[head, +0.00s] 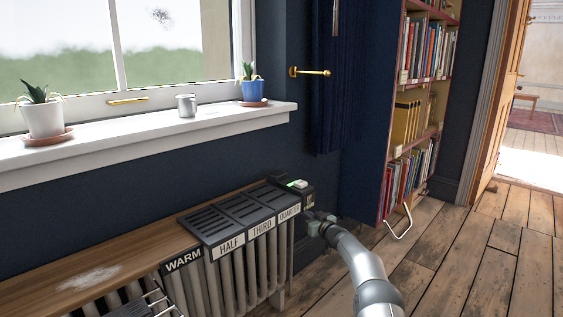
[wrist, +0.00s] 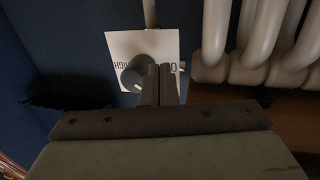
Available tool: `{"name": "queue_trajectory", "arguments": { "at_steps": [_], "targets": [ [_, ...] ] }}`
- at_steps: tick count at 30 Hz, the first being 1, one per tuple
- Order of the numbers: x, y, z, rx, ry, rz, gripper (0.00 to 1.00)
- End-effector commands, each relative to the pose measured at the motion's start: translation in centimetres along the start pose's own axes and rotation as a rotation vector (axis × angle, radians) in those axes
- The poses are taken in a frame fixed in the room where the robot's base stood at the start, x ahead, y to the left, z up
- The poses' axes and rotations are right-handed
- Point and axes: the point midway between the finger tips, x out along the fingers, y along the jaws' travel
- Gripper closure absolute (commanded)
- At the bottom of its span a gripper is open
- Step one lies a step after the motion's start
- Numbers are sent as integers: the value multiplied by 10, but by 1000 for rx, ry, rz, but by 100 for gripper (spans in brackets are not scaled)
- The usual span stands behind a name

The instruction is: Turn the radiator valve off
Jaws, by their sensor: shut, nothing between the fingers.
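The radiator valve shows in the wrist view as a round grey knob (wrist: 136,74) in front of a white card (wrist: 118,45) with partly covered dark lettering. A pipe (wrist: 150,14) rises above the card. My gripper (wrist: 162,72) is shut and empty, its fingertips just right of the knob and overlapping the card. I cannot tell whether the fingers touch the knob. In the head view my gripper (head: 314,222) is low at the right end of the radiator (head: 238,270). The valve cannot be made out there.
Dark grilles (head: 245,210) labelled HALF, THIRD and QUARTER lie on the radiator's wooden shelf (head: 115,250). A dark box with a green light (head: 298,184) sits at its right end. The windowsill (head: 150,139) holds plants and a mug.

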Motion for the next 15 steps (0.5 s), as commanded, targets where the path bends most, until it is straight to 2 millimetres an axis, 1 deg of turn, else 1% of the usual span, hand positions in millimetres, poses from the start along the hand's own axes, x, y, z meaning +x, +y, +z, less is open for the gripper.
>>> {"name": "queue_trajectory", "arguments": {
  "at_steps": [4,9,15],
  "targets": [
    [-11,4,-3,2,-1,0,100],
    [-32,8,-4,2,-1,1,100],
    [-52,14,-2,0,0,0,100]
  ]
}}
